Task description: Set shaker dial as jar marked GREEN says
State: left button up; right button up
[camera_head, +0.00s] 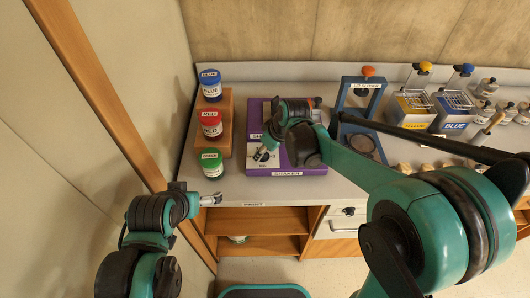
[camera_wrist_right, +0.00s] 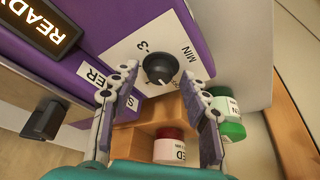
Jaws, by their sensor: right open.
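The purple shaker (camera_head: 318,162) stands on the bench in the head view, partly hidden by my right arm. Its black dial (camera_wrist_right: 158,68) sits on a white plate with "3" and "MIN" legible in the right wrist view; a white mark shows on the knob, but its exact setting is unclear. My right gripper (camera_wrist_right: 160,108) is open, fingers apart on either side below the dial; it also shows in the head view (camera_head: 265,153). The green-lidded jar marked GREEN (camera_head: 211,165) stands left of the shaker; its small print is unreadable. My left gripper (camera_head: 212,199) is by the bench's front edge, away from the jar.
A RED jar (camera_head: 210,124) and a BLUE jar (camera_head: 210,88) stand on a wooden stepped rack (camera_head: 227,115) behind the GREEN jar. A lit READY display (camera_wrist_right: 52,30) is on the shaker. A lid closer (camera_head: 364,85) and yellow and blue bottle boxes stand to the right.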

grip_shut()
jog(key=shift+m, duration=0.3)
jog(key=m, duration=0.1)
jog(key=m+h, duration=0.1)
jog(key=m, duration=0.1)
jog(key=m+t+p, duration=0.1)
jog(key=shift+s+a+h, duration=0.15)
jog(key=shift+a+h, duration=0.1)
jog(key=shift+h, duration=0.15)
jog(key=m+h, duration=0.1)
jog(key=m, duration=0.3)
jog(key=shift+a+p, duration=0.15)
jog(key=shift+p, duration=0.15)
jog(key=shift+m+h, duration=0.7)
jog(key=shift+m, duration=0.8)
jog(key=shift+a, duration=0.1)
